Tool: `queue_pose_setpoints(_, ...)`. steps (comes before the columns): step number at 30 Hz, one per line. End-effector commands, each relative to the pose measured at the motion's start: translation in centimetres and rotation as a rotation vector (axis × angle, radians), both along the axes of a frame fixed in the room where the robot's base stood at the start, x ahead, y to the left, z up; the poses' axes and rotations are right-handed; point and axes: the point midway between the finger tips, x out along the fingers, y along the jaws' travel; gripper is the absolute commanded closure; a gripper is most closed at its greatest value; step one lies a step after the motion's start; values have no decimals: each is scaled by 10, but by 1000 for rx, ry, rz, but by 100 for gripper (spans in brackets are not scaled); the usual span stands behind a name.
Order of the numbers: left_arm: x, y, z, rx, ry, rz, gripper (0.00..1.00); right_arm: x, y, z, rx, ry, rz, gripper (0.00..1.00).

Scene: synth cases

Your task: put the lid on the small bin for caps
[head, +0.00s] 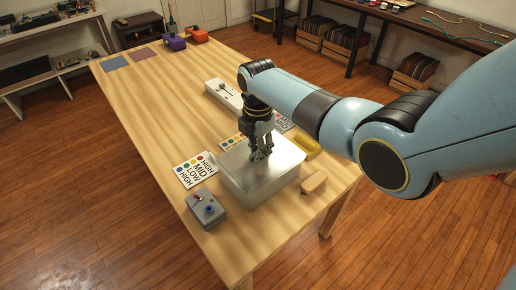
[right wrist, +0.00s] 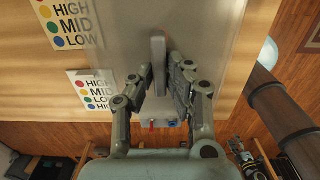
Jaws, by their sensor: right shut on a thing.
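The small bin (head: 245,190) is a clear, frosted box near the front end of the wooden table. Its pale, see-through lid (head: 284,148) lies over the bin's top; I cannot tell whether it is fully seated. My right gripper (head: 260,153) is above the lid. In the right wrist view my right gripper (right wrist: 158,82) is shut on the lid's grey bar handle (right wrist: 158,48). A dark gripper low at the right of that view, apparently my left gripper (right wrist: 243,156), is too small to judge. It does not show in the head view.
A grey switch box (head: 206,208) with a blue knob and a label card (head: 195,170) lie left of the bin. A tan block (head: 313,182) and a yellow object (head: 305,145) lie right. A white device (head: 224,96) is behind. The table's left middle is clear.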

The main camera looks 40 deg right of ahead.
Motion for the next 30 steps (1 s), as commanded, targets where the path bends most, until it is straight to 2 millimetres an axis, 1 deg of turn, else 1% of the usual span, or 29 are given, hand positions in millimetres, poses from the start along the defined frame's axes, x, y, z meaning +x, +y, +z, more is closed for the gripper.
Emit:
queue_pose_setpoints(2, 0, 0, -2, 0, 0, 0, 52, 0, 0, -3, 0, 0, 0, 100)
queue_pose_setpoints(3, 0, 0, -2, 0, 0, 0, 52, 0, 0, -3, 0, -1, 0, 85)
queue_pose_setpoints(9, 0, 0, -1, 0, 1, 0, 52, 0, 0, -2, 0, -1, 0, 59)
queue_pose_setpoints(17, -2, 0, -2, 0, 2, 0, 52, 0, 0, -2, 0, 0, 0, 59)
queue_pose_setpoints(20, -2, 1, -2, 1, 2, 0, 52, 1, 0, 4, 0, -2, 0, 59)
queue_pose_setpoints(23, -1, 0, -2, 0, 1, 0, 52, 1, 0, 18, -1, -4, 1, 59)
queue_pose_setpoints(30, -1, 0, -1, 0, 1, 0, 52, 1, 0, 72, -1, -5, 0, 59)
